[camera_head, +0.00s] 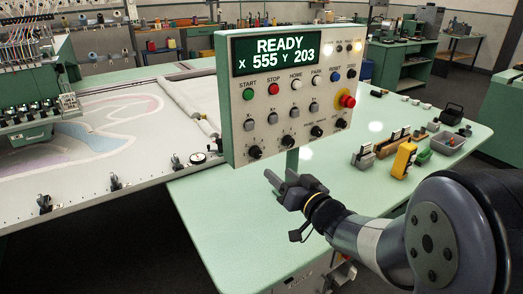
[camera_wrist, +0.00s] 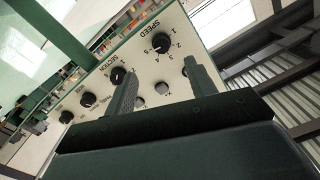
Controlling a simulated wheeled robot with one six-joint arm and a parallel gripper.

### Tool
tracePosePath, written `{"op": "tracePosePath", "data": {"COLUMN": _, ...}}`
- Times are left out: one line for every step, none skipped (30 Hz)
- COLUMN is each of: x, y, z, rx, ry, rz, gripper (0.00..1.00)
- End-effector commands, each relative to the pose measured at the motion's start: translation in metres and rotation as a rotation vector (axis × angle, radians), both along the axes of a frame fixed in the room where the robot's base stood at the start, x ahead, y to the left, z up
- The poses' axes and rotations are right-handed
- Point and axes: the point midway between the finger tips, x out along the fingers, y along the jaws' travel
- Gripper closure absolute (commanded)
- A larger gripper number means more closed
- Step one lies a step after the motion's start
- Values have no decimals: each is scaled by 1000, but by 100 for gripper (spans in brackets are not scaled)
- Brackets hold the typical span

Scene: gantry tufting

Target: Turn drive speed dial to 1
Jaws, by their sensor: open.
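The console panel (camera_head: 290,90) faces me with a READY display. The black speed dial (camera_head: 255,152) is the leftmost knob of its bottom row. In the wrist view, upside down, the speed dial (camera_wrist: 160,43) sits under the SPEED label with numbers 1 to 5 around it. Its pointer setting is too small to read surely. My gripper (camera_head: 280,179) is open and empty, below the panel and to the right of the dial. In the wrist view the two fingers of my gripper (camera_wrist: 160,70) stand apart, with the dial beyond their tips, not touched.
The section dial (camera_wrist: 118,77) is next to the speed dial, with more knobs beyond. A red emergency button (camera_head: 347,101) sits at the panel's right edge. The green table (camera_head: 235,225) lies below; a yellow device (camera_head: 404,160) and small trays stand at its right.

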Motion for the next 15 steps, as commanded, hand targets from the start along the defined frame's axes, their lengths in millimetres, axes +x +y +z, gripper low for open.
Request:
{"op": "tracePosePath", "data": {"x": 2, "y": 3, "z": 1, "rx": 4, "ry": -2, "rz": 6, "gripper": 47}}
{"op": "tracePosePath", "data": {"x": 5, "y": 4, "z": 1, "rx": 4, "ry": -3, "rz": 7, "gripper": 47}}
{"op": "tracePosePath", "data": {"x": 8, "y": 7, "z": 1, "rx": 4, "ry": -2, "rz": 7, "gripper": 47}}
{"op": "tracePosePath", "data": {"x": 12, "y": 9, "z": 1, "rx": 2, "ry": -2, "rz": 8, "gripper": 47}}
{"op": "tracePosePath", "data": {"x": 16, "y": 12, "z": 1, "rx": 3, "ry": -2, "rz": 7, "gripper": 47}}
{"op": "tracePosePath", "data": {"x": 21, "y": 16, "z": 1, "rx": 3, "ry": -1, "rz": 8, "gripper": 47}}
{"op": "tracePosePath", "data": {"x": 26, "y": 19, "z": 1, "rx": 3, "ry": -1, "rz": 8, "gripper": 47}}
{"op": "tracePosePath", "data": {"x": 31, "y": 23, "z": 1, "rx": 3, "ry": -1, "rz": 8, "gripper": 47}}
{"op": "tracePosePath", "data": {"x": 38, "y": 27, "z": 1, "rx": 3, "ry": -1, "rz": 7, "gripper": 47}}
{"op": "tracePosePath", "data": {"x": 43, "y": 31, "z": 1, "rx": 2, "ry": -1, "rz": 7, "gripper": 47}}
{"op": "tracePosePath", "data": {"x": 47, "y": 34, "z": 1, "rx": 2, "ry": -2, "rz": 8, "gripper": 47}}
{"op": "tracePosePath", "data": {"x": 54, "y": 38, "z": 1, "rx": 2, "ry": -1, "rz": 6, "gripper": 47}}
{"op": "tracePosePath", "data": {"x": 58, "y": 41, "z": 1, "rx": 2, "ry": -1, "rz": 6, "gripper": 47}}
{"op": "tracePosePath", "data": {"x": 62, "y": 43, "z": 1, "rx": 2, "ry": -1, "rz": 5, "gripper": 47}}
{"op": "tracePosePath", "data": {"x": 67, "y": 47, "z": 1, "rx": 3, "ry": -2, "rz": 5, "gripper": 47}}
